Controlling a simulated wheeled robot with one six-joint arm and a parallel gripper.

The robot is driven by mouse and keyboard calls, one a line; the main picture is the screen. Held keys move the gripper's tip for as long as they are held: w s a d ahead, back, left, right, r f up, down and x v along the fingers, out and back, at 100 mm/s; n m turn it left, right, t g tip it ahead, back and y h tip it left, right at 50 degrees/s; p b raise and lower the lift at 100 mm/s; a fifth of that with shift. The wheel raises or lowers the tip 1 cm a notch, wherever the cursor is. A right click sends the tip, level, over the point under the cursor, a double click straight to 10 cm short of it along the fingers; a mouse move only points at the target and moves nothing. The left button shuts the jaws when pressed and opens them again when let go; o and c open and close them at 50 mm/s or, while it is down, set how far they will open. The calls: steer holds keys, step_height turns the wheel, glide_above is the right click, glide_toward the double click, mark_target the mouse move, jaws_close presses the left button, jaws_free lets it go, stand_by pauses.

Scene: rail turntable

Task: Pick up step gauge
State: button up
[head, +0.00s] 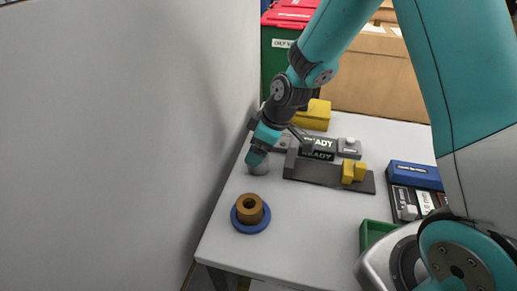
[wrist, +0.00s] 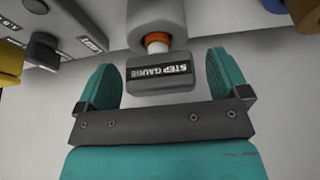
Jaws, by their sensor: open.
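The step gauge (wrist: 160,82) shows in the wrist view as a grey block with a dark label reading STEP GAUGE. An orange band and a lighter grey rounded part adjoin it above. My gripper (wrist: 162,65) is open, with one teal finger on each side of the block and gaps showing on both sides. No contact shows. In the head view my gripper (head: 256,158) is low over the left part of the table, beside the wall. A small grey rounded thing (head: 258,169) shows just below it, mostly hidden, probably part of the gauge.
A grey fixture with a yellow block (head: 354,172) stands right of my gripper, before a READY sign (head: 320,143). A brown ring on a blue disc (head: 249,226) stands nearer. A green bin (head: 372,233) and blue box (head: 415,175) are at right. The wall (head: 130,150) closes the left.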

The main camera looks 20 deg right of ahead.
steer(key=c, duration=1.1)
